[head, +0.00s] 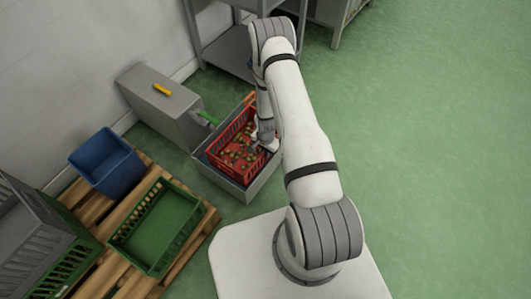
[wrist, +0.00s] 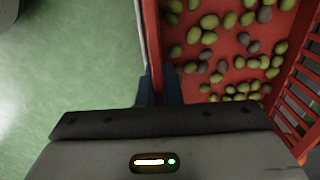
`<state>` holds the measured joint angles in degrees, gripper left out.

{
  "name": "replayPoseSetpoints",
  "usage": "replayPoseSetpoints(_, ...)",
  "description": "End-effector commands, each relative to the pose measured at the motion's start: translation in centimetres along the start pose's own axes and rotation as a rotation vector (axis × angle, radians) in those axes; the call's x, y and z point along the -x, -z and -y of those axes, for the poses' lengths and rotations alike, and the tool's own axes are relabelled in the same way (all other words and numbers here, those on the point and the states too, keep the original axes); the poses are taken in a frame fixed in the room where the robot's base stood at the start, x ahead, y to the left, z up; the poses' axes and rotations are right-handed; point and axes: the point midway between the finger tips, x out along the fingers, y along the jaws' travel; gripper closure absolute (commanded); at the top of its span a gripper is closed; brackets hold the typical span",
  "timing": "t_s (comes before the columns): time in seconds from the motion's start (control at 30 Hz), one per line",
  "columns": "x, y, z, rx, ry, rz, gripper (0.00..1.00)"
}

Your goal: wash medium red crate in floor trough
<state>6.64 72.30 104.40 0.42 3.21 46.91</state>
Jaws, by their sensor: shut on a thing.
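The red crate (head: 232,158) sits inside the grey floor trough (head: 213,174) in the head view, with several green and dark olives lying on its bottom. In the wrist view the red crate (wrist: 228,88) fills the right side, olives scattered over its floor. My gripper (wrist: 158,88) is shut on the near side wall of the crate, its dark fingers either side of the rim. In the head view my gripper (head: 265,140) is at the crate's right side, partly hidden by my arm. Whether the trough holds water cannot be told.
A pallet (head: 195,232) at lower left bears a green crate (head: 125,240), a blue crate (head: 97,170) and grey crates (head: 38,225). A metal rack (head: 225,48) stands behind. The right floor is clear.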

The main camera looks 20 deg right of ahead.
Motion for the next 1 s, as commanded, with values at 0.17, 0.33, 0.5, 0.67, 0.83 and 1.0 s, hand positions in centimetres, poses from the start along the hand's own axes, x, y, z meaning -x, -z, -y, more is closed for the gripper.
replayPoseSetpoints(0.17,2.1,0.1,0.1,0.000,0.002,-0.002,1.00)
replayPoseSetpoints(0.33,3.7,0.1,0.1,0.000,0.001,-0.001,1.00)
replayPoseSetpoints(0.5,5.2,0.1,0.1,0.000,0.001,-0.001,1.00)
replayPoseSetpoints(0.67,6.7,0.1,0.1,0.000,0.001,-0.001,1.00)
replayPoseSetpoints(0.83,7.7,0.0,0.1,0.000,0.001,-0.001,1.00)
replayPoseSetpoints(1.0,7.9,0.1,0.1,0.000,0.003,-0.003,1.00)
